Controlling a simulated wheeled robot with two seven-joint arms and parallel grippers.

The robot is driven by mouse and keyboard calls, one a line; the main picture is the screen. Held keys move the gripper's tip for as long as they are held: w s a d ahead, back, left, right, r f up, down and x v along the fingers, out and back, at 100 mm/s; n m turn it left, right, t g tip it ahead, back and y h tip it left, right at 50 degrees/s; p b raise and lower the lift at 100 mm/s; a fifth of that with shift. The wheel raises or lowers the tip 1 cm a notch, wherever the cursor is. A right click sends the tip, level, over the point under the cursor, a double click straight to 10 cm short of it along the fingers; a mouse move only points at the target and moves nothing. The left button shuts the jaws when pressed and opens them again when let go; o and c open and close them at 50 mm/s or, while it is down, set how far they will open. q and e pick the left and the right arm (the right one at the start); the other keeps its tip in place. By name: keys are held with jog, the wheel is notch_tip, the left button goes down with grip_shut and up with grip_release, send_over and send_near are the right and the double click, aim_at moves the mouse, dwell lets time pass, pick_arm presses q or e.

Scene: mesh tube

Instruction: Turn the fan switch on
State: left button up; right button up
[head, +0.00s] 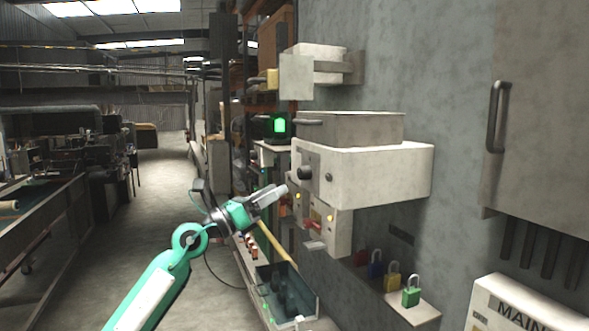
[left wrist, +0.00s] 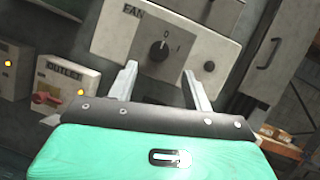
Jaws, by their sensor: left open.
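The fan switch is a round black knob (left wrist: 155,54) on a pale box marked FAN (left wrist: 110,32), in the left wrist view. Its white mark appears to point at the 0, with the I to its right. In the head view the knob (head: 304,173) sits on the left face of the fan box (head: 375,170). My left gripper (head: 277,194) is open and empty in front of that face, a little below the knob. In the left wrist view its two fingertips (left wrist: 160,82) are spread below the knob, apparently apart from it. My right gripper is not in view.
Below the fan box is an OUTLET box (left wrist: 65,85) with a red handle (left wrist: 46,99). Several coloured padlocks, one green (head: 411,293), stand on a ledge at the lower right. A wall cabinet (head: 540,120) is at the right. The aisle floor (head: 150,205) at left is clear.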

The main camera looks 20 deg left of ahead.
aim_at(299, 177)
pick_arm(q)
jog(key=p+x, duration=0.2)
jog(key=x, duration=0.3)
jog(key=shift+r, duration=0.2)
jog(key=shift+x, duration=0.85)
jog(key=shift+f, duration=0.15)
jog(key=c, duration=1)
